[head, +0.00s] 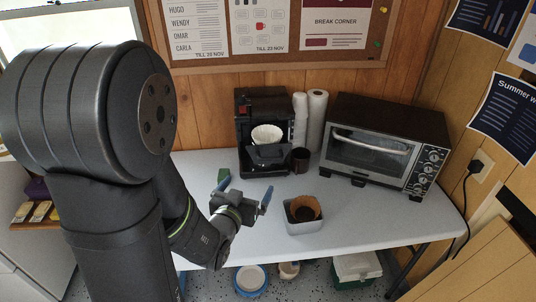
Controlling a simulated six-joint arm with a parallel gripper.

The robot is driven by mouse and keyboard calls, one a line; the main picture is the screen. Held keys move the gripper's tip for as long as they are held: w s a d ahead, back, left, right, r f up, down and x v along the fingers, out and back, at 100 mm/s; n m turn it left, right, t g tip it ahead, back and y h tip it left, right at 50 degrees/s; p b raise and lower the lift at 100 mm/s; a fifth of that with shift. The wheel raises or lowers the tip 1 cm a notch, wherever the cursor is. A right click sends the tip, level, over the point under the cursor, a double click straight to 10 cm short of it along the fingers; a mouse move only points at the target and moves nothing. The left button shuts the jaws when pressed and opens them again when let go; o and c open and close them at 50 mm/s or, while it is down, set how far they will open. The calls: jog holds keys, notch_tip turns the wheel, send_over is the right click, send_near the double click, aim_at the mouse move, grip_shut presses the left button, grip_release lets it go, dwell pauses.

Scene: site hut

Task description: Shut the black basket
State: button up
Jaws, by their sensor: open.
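A black coffee maker (248,104) stands at the back of the white table. Its black basket (270,154) appears to stick out at the front, below a white filter or cone (267,135). How far out it sits is hard to tell at this size. My gripper (245,185) is in front of the coffee maker, a little to its left, above the table. Its blue-tipped fingers are spread apart with nothing between them. It is apart from the basket.
A grey container (304,227) holding a brown filter with dark grounds stands right of my gripper. A dark mug (300,160), white paper rolls (317,120) and a toaster oven (378,146) are right of the coffee maker. The table's (365,212) front right is clear.

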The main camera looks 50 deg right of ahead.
jog(key=shift+s+a+r, duration=0.1)
jog(key=shift+s+a, duration=0.15)
jog(key=shift+a, duration=0.35)
